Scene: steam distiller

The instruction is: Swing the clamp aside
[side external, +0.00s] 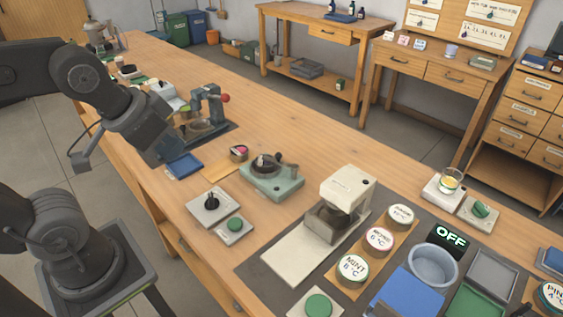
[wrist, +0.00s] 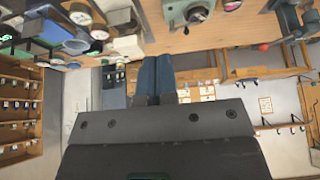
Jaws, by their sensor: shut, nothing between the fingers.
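A dark upright stand with a red knob (side external: 225,98) stands on the left part of the bench. It also shows at the top right of the wrist view (wrist: 290,20). A pale green device with a dark round top and a small lever (side external: 272,175) sits nearer the bench middle. It shows at the top of the wrist view (wrist: 190,12). I cannot tell for sure which one bears the clamp. My gripper (wrist: 155,62) is shut and empty, apart from both devices. In the side view its end is by the bench's near edge, its fingers unclear.
A blue tray (side external: 184,166) lies close to my arm's end. A cream machine (side external: 340,200), labelled round tins (side external: 378,240) and a grey bowl (side external: 433,264) stand to the right. A switch plate (side external: 212,206) lies near the front edge. The bench's far side is mostly clear.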

